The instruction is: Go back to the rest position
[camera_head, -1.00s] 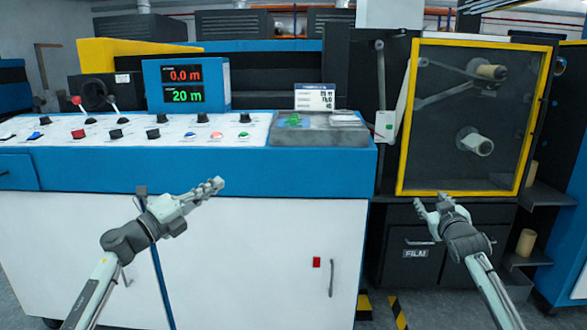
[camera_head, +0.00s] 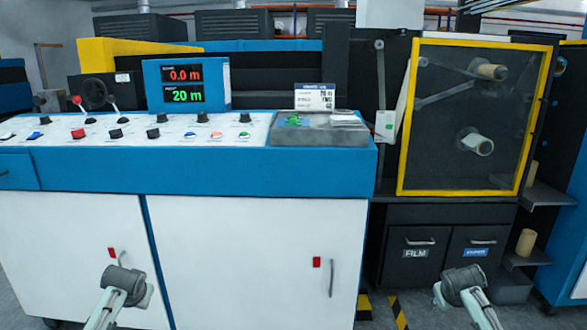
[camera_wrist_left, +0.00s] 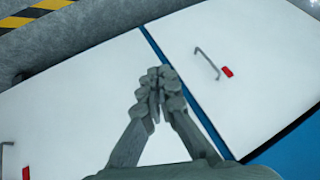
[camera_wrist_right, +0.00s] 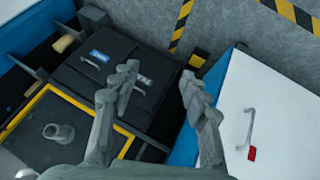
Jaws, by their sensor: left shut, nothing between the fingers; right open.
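My left arm (camera_head: 122,288) shows low in the head view, in front of the machine's white doors; its fingers cannot be made out there. In the left wrist view my left gripper (camera_wrist_left: 158,80) is shut with its fingertips together and nothing between them. My right arm (camera_head: 464,286) shows low at the right of the head view, in front of the dark film drawers. In the right wrist view my right gripper (camera_wrist_right: 158,82) is open and empty, its fingers well apart. Both grippers appear clear of the machine.
A white-topped control panel (camera_head: 60,155) with knobs and buttons runs across the left and middle. A display (camera_head: 187,83) reads 0.0 m and 20 m. A yellow-framed window (camera_head: 471,192) covers rollers at right. Below it are dark drawers (camera_head: 405,270). White doors (camera_head: 250,255) have handles.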

